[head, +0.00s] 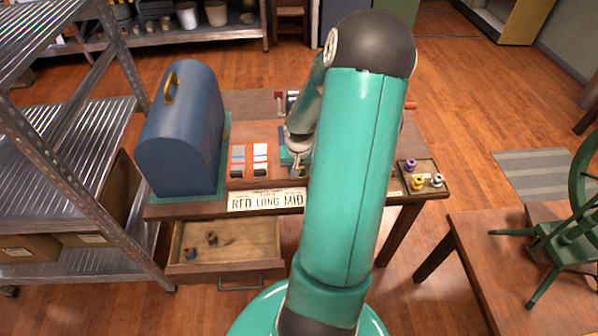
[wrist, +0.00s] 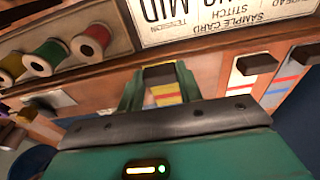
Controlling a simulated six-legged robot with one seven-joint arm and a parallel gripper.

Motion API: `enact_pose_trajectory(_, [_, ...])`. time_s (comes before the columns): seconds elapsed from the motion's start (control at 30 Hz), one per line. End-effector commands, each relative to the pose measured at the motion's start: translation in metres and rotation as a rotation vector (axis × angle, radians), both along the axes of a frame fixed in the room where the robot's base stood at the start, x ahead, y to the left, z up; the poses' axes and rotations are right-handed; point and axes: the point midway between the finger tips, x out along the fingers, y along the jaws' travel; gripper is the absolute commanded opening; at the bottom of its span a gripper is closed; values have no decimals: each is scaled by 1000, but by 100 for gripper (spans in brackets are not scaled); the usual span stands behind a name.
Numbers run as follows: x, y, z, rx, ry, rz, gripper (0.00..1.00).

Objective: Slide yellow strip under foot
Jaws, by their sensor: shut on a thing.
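My gripper (wrist: 162,88) is shut on a pale strip with yellow and red bands (wrist: 165,92) and a dark end block, seen between its teal fingers in the wrist view. In the head view my gripper (head: 298,170) is low over the middle of the worktable, behind the sign, and my arm covers much of the area to its right. I cannot make out the foot in either view. Whether the strip touches the table surface is unclear.
White strips with coloured bands (head: 260,158) lie left of my gripper. The sample card sign (head: 265,200) stands at the table's front edge, above an open drawer (head: 225,240). A blue domed case (head: 183,130) stands left. A spool tray (head: 424,176) sits right.

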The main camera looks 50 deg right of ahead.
Motion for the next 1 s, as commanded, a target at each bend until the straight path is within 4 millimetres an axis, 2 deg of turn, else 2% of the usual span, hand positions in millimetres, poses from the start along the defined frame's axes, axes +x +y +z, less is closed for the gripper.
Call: enact_pose_trajectory(1.0, [13, -15, -1, 0, 0, 0, 18])
